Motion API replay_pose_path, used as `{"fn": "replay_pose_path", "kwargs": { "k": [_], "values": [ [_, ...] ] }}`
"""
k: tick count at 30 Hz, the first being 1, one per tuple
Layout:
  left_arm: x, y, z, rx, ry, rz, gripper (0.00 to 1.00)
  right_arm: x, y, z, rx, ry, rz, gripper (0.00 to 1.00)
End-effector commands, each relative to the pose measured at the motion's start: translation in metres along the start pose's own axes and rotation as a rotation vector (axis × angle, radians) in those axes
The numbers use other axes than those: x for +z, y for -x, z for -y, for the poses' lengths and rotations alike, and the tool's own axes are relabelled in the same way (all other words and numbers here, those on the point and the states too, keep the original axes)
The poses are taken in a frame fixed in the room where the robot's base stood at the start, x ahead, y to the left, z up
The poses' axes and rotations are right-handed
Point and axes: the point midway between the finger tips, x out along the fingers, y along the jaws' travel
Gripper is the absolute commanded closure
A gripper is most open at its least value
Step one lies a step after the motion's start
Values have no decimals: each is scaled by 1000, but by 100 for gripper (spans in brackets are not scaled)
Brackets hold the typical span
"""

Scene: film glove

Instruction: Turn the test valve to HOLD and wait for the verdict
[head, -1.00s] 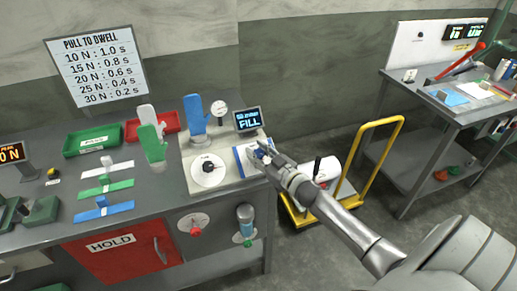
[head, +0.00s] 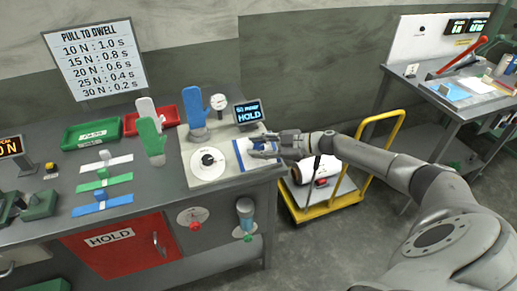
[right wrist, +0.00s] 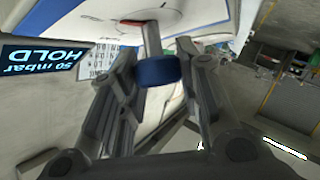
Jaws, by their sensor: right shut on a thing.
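The test valve's blue handle (right wrist: 160,72) on a metal stem sits between the two fingers of my right gripper (right wrist: 160,62) in the right wrist view. In the head view my right gripper (head: 262,147) is over the blue-and-white valve plate (head: 238,158) at the bench's right end, shut on the handle, which it mostly hides. The display (head: 248,112) above the plate reads HOLD. In the right wrist view the display (right wrist: 42,60) shows upside down as "50 mbar HOLD". My left gripper is not in view.
A blue glove (head: 196,106) stands upright beside a round gauge (head: 218,101). A dial (head: 208,161) is left of the valve plate. Green (head: 92,134) and red trays, white and green gloves are farther left. A yellow cart (head: 340,207) stands beside the bench.

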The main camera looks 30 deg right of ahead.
Motion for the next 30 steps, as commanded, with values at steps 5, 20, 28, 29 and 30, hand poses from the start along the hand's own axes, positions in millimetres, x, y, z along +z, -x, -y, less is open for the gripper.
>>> {"fn": "replay_pose_path", "kwargs": {
  "k": [5, 20, 28, 29, 30],
  "values": [
    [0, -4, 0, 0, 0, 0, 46, 0, 0, -1, -39, 25, 0, 92],
    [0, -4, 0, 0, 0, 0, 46, 0, -1, 0, -57, 34, -1, 92],
    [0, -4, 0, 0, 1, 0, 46, 0, -1, 0, -56, 33, -1, 46],
    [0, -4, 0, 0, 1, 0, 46, 0, -1, 0, -56, 33, -1, 46],
    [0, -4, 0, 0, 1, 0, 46, 0, -1, 0, -56, 33, -1, 46]
  ]
}}
